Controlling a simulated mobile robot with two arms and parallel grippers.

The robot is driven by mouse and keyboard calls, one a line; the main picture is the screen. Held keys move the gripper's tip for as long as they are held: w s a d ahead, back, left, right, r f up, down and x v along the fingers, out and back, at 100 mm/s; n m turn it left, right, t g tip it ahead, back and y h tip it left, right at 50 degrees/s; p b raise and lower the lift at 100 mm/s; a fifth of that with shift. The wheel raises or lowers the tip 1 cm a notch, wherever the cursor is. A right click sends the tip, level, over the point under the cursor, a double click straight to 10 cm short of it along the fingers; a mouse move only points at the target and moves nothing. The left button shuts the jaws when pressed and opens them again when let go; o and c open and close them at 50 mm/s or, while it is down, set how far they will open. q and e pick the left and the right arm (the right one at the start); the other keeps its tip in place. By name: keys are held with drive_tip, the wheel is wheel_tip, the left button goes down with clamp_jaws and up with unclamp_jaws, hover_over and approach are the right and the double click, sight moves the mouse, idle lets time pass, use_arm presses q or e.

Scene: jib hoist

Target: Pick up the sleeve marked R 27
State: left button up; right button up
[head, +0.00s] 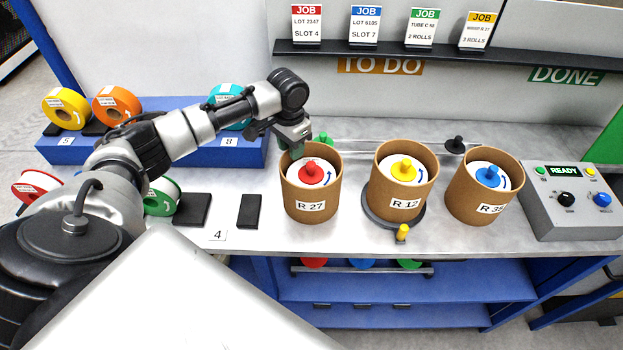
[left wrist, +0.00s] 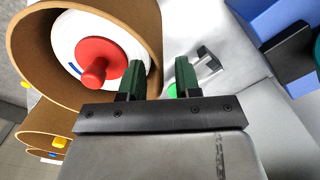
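The sleeve marked R 27 (head: 311,204) is a brown cardboard tube standing upright on the grey bench, with a white disc and red knob (head: 313,172) inside. In the left wrist view the sleeve (left wrist: 150,30) fills the upper left. My left gripper (head: 297,148) is at the sleeve's back left rim, pointing down. In the left wrist view its two green fingers (left wrist: 160,78) are apart, with the sleeve's wall edge showing between them. I cannot tell whether they touch the wall. My right gripper is not in view.
Sleeve R 12 (head: 379,196) stands close to the right on a dark round base, and another sleeve (head: 466,199) stands beyond it. A control box (head: 569,212) reads READY. Tape rolls sit on a blue rack (head: 190,152) at left. A card shelf (head: 430,57) spans the back.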

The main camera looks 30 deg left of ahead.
use_arm(q)
drive_tip(key=shift+f, duration=0.65)
drive_tip(key=shift+c, duration=0.7)
clamp_jaws()
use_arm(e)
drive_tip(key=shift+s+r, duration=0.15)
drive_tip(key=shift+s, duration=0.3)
